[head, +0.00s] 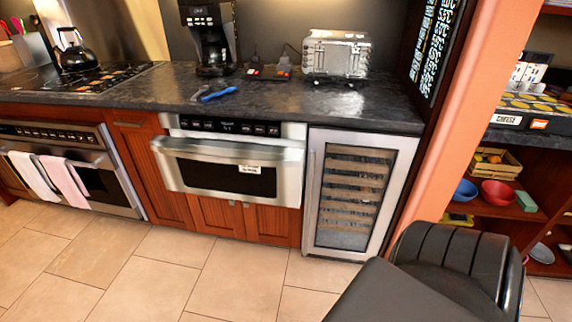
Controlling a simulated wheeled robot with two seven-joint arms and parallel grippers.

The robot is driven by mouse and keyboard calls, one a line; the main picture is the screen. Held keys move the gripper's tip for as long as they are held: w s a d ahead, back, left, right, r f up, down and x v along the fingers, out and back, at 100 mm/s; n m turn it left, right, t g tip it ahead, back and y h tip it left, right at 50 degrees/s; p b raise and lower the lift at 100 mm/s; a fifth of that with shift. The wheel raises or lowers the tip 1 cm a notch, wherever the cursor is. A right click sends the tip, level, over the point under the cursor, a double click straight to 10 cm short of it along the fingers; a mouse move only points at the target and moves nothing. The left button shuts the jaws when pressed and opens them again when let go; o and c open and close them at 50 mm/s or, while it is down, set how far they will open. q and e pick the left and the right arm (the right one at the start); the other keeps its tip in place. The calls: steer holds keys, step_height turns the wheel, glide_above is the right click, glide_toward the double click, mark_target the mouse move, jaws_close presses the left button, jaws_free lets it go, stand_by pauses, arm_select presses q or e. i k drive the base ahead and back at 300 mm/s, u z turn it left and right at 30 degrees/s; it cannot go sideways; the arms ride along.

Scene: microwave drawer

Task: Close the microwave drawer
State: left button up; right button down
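The microwave drawer (215,175) is a stainless steel unit built in under the dark counter, with a dark window, a long horizontal handle and a small white label. Its front stands out from the black control panel (230,127) above it, so the drawer appears pulled open. The inside of the drawer cannot be seen from here. Neither of my grippers is in view. A black link of my own arm fills the lower right corner, apart from the drawer.
A wine cooler (352,195) stands right of the drawer, and an oven (75,165) with hanging towels is at the left. An orange wall edge (458,100) and open shelves are at the right. The tiled floor (190,270) before the drawer is clear.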

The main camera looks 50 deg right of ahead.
mark_target(256, 173)
steer(key=k, duration=0.6)
steer(key=u, duration=0.45)
steer(key=i, duration=0.65)
steer(key=z, duration=0.45)
steer(key=i, duration=0.75)
steer(key=z, duration=0.85)
